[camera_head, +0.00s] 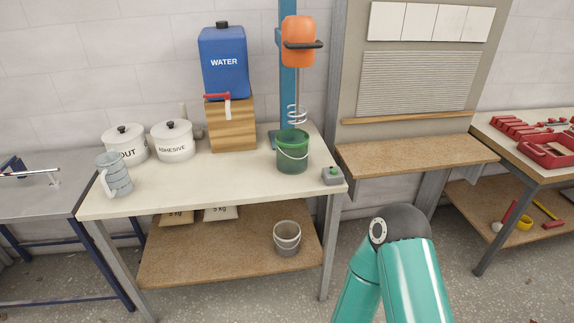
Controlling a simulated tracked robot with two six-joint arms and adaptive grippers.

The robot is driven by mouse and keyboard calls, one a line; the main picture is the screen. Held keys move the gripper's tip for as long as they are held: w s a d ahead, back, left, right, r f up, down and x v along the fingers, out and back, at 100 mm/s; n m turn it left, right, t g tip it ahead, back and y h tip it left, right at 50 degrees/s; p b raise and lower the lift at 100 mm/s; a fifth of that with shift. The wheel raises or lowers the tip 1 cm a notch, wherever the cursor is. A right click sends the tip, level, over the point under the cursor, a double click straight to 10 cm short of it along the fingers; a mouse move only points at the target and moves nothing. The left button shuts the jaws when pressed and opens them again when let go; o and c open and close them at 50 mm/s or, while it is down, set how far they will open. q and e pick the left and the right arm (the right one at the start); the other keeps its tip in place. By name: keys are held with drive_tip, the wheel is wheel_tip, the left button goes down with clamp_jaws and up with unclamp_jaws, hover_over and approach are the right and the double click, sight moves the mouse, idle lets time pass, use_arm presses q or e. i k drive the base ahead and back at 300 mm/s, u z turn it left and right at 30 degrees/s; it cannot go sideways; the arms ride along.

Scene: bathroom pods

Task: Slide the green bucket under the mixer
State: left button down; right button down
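The green bucket (292,152) stands upright near the right end of the white worktop (235,180), its thin handle hanging down in front. The mixer (298,42) has an orange body with a dark handle bar on a blue vertical post (286,85). Its spiral whisk (297,116) hangs down above the bucket, with its lower end close to the bucket's rim. I cannot tell whether it is centred over the opening. A teal arm of mine is at the bottom right, well in front of the table; no gripper shows.
A blue water container (223,62) sits on a wooden block (231,130). White tubs (174,142) and a grey jug (114,175) stand at left. A small grey box (331,175) sits right of the bucket. The front middle worktop is clear. A grey pail (287,238) is below.

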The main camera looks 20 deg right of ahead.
sight(292, 145)
drive_tip(key=u, duration=0.15)
drive_tip(key=i, duration=0.95)
drive_tip(key=z, duration=0.05)
